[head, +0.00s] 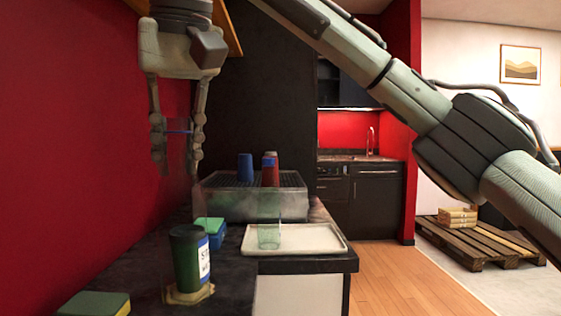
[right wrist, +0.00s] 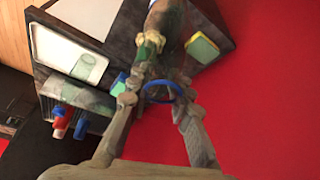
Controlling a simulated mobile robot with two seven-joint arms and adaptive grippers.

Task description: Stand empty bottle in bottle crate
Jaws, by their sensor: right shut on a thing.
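My right gripper (head: 178,140) points down at the upper left of the head view, in front of the red wall. It is shut on a clear, see-through vessel with a blue ring (head: 180,131), held upright above the dark counter. In the right wrist view the blue ring (right wrist: 163,91) shows between the fingers. Whether this vessel is a bottle or a glass I cannot tell. I see no clear bottle crate. My left gripper is not in view.
The dark counter (head: 135,270) holds a dark green labelled container (head: 186,262), a green-blue box (head: 216,235) and a green-yellow sponge (head: 95,304). A pale tray (head: 315,240) bears a greenish glass (head: 268,235). Blue (head: 245,168) and red (head: 270,172) cups stand on a slotted rack (head: 288,181).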

